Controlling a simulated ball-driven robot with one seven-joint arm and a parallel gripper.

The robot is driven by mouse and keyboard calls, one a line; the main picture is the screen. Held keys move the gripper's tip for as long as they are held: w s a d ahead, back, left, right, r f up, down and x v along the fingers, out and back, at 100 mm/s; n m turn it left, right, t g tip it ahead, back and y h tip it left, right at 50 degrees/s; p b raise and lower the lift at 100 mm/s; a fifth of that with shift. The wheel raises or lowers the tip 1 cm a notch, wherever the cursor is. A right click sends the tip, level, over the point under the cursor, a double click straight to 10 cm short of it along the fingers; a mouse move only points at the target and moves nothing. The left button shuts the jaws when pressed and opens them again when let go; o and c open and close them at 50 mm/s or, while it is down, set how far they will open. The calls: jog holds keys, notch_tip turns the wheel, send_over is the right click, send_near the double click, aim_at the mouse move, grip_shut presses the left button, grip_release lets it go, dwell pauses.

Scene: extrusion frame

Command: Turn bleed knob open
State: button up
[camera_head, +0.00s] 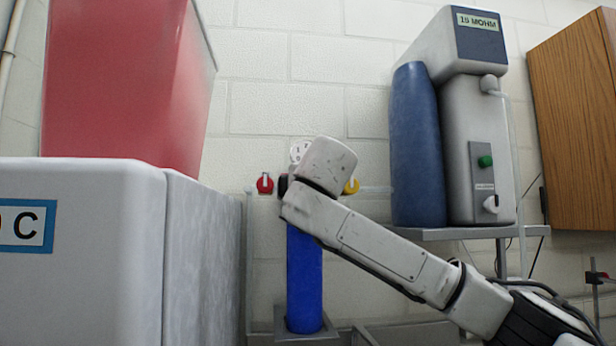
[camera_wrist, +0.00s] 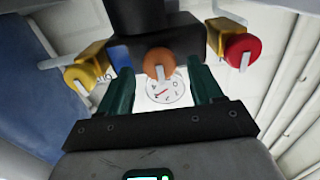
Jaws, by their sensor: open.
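In the wrist view an orange knob (camera_wrist: 158,62) with a pale pointer sits at the middle of a black valve block (camera_wrist: 185,55). My gripper (camera_wrist: 157,70) is open, its two green fingers on either side of the orange knob; I cannot tell whether they touch it. A yellow knob (camera_wrist: 81,78) is at the left and a red knob (camera_wrist: 241,50) at the right. A round gauge (camera_wrist: 166,92) shows between the fingers. No label marks the bleed knob. In the head view my wrist hides the orange knob; the red knob (camera_head: 265,185) and yellow knob (camera_head: 351,186) show.
A blue cylinder (camera_head: 304,285) stands below the valves. A white cabinet (camera_head: 85,290) with a red box (camera_head: 120,90) on it fills the left. A water unit (camera_head: 470,130) stands on a shelf (camera_head: 450,234) at right, near a wooden cupboard (camera_head: 575,120).

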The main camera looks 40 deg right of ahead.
jog(key=shift+w+d, duration=0.25)
jog(key=shift+w, duration=0.1)
jog(key=c, duration=1)
